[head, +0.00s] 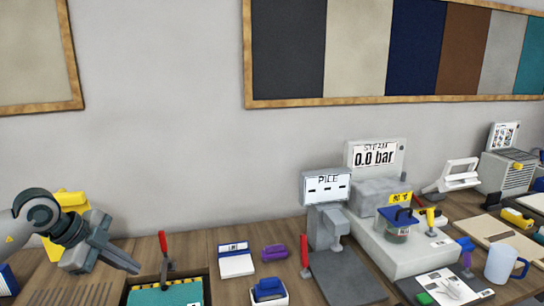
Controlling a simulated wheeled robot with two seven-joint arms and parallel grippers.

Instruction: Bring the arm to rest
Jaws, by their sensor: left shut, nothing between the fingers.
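My left arm comes in at the lower left, and its gripper (134,268) hangs over the left part of the wooden bench (215,290). The jaws are shut and hold nothing. The fingers point down and to the right, short of a dark tray with a teal sheet (165,295). I cannot tell how high the gripper is above the bench. A yellow object (73,199) stands behind the wrist, partly hidden by it. My right gripper does not show.
A device with a display (325,186) and a steam unit reading 0.0 bar (375,157) stand farther right, with a mug (502,264). The wall behind is clear low down.

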